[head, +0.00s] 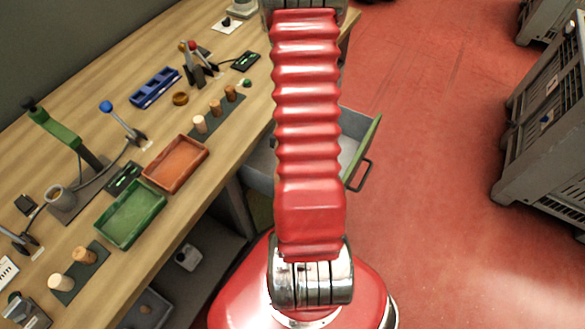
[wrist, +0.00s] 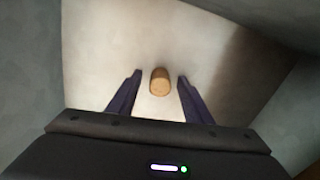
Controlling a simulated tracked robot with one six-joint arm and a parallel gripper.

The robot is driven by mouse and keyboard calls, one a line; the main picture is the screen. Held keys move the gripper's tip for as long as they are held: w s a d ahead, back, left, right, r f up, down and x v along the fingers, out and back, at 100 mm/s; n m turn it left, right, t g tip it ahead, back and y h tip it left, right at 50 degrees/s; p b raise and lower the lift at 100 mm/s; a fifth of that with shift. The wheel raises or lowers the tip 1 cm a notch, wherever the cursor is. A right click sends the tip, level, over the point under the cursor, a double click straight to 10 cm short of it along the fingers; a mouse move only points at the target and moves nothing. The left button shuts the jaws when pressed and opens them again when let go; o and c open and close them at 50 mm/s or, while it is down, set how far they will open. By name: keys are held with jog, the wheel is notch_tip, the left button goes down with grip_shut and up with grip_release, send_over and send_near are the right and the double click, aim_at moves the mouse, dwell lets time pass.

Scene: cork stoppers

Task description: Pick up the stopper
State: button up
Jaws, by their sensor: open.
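A tan cork stopper (wrist: 159,81) lies on a pale floor between grey walls in the wrist view, with its lighter round end facing the camera. My gripper (wrist: 158,77) is open, with one dark finger on each side of the stopper. Gaps show between the stopper and both fingers, and how far the stopper lies beyond the fingertips is hard to judge. In the head view my red arm covers the middle, and neither my gripper nor this stopper can be made out.
An open drawer (head: 347,153) with a green front juts out beside my arm. On the bench, several other stoppers stand on two dark mats (head: 205,133) (head: 71,292), near a green tray (head: 101,231) and an orange tray (head: 149,182). Grey walls rise closely around my gripper.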

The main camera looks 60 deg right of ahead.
dwell(0.5)
jog(key=c, duration=1.1)
jog(key=shift+r, duration=0.1)
jog(key=shift+r, duration=4.95)
